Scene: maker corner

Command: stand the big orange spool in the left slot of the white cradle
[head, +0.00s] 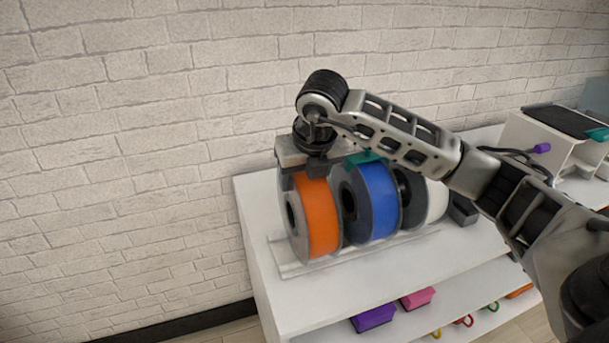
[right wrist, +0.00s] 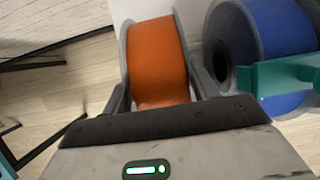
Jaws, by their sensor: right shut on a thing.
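The big orange spool (head: 322,222) stands upright at the left end of the white cradle (head: 292,270), beside the blue spool. My right gripper (head: 305,170) reaches it from above and is shut on its upper rim. In the right wrist view the orange spool (right wrist: 158,62) sits between the two dark fingers (right wrist: 160,95). The spool's lower edge is at the cradle; I cannot tell whether it rests fully in the slot. My left gripper is not in view.
A blue spool (head: 384,205) stands close on the right, with a teal piece (right wrist: 278,77) near my finger. A dark and white spool (head: 437,200) is beyond it. The white shelf (head: 420,265) has bare room in front; a brick wall (head: 130,130) is behind.

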